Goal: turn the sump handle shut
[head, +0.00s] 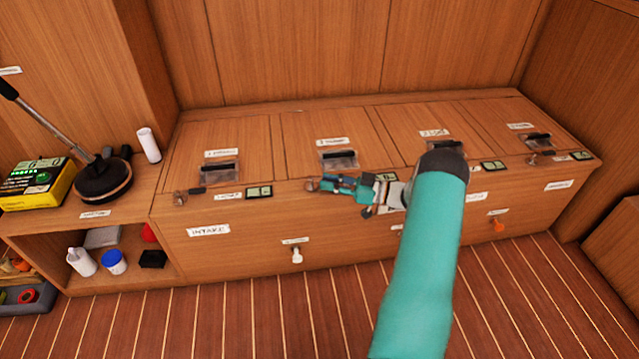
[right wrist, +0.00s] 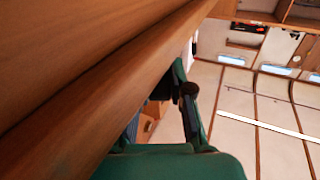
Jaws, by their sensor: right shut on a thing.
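My right gripper (head: 325,184) reaches in from the right along the front top edge of the bench, at the second hatch from the left. Its fingers are shut on a small handle there, whose metal end (head: 311,185) shows just left of the fingertips. The gripper hides most of this handle, and its label cannot be read, so I cannot confirm it is the sump one. In the right wrist view the fingers (right wrist: 183,90) are close beside a wooden edge (right wrist: 110,85); what they hold is not clear there. My left gripper is not in view.
Small displays (head: 259,192) sit along the edge. A white knob (head: 296,256) and an orange knob (head: 498,225) stick out of the front.

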